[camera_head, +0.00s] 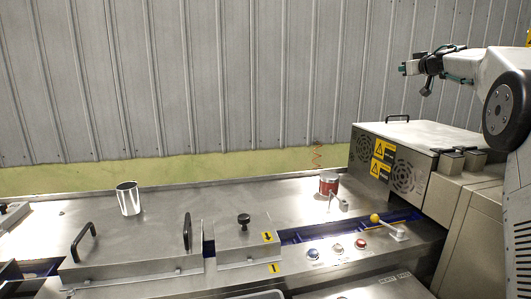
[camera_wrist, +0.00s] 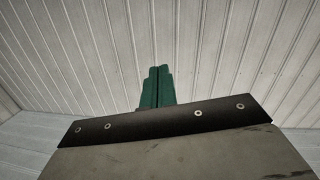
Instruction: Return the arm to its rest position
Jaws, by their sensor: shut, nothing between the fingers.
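My gripper (camera_head: 404,69) is at the upper right of the head view, at the end of my raised arm. It is up in the air in front of the corrugated wall, above the level of the steel machine, and touches nothing. In the wrist view the green fingers (camera_wrist: 156,87) are together with nothing between them. Behind them that view shows only pale panelled surfaces.
A steel machine top (camera_head: 225,190) spans the lower head view. On it are a metal cup (camera_head: 129,198), a red can-like part (camera_head: 328,184), a yellow-knobbed lever (camera_head: 376,218) and black handles. A vented box (camera_head: 405,150) stands below my arm. The air around my gripper looks clear.

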